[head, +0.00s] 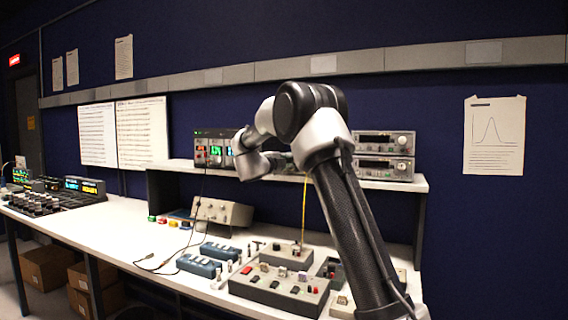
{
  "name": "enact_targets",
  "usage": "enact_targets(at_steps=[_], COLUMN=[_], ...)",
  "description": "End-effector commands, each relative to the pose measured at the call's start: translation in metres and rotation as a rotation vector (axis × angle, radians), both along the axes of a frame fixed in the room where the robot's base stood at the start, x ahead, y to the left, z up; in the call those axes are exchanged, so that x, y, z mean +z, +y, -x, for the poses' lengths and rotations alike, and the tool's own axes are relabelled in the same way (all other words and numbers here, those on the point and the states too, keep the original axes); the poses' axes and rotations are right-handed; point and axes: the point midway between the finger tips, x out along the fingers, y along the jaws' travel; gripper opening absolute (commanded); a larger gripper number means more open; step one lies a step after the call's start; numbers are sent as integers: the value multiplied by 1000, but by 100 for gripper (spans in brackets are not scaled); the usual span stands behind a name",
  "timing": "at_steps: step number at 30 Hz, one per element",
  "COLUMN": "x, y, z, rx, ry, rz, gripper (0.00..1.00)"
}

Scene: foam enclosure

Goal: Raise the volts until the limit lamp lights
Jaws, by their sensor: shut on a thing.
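A bench instrument (214,150) with red, green and blue lit displays stands on the raised shelf, left of my arm. Its right part is covered by my wrist, and I cannot read its figures or pick out a limit lamp. My gripper (281,160) is at shelf height, just right of my pale wrist, small and mostly covered by my arm. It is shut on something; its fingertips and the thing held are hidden. I cannot tell whether that is a volts knob.
Two stacked grey instruments (384,155) stand on the shelf (420,185) to the right. Below are grey switch boxes (278,290), blue boxes (198,265), a beige box (222,212) and loose leads. A yellow cable (304,205) hangs before the shelf. The front-left bench is fairly clear.

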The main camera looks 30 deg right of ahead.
Motion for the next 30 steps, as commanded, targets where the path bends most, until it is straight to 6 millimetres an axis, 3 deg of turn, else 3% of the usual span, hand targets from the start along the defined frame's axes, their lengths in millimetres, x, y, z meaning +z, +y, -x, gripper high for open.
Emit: enact_targets(at_steps=[4, 5, 9, 20, 30], x=[-2, -2, -2, 0, 1], y=[0, 0, 0, 4, 59], z=[1, 1, 0, 3, 42], rx=[-2, -2, -1, 1, 3], ry=[3, 3, 3, 2, 2], rz=[-1, -1, 0, 0, 0], gripper=[0, 22, 44, 44, 44])
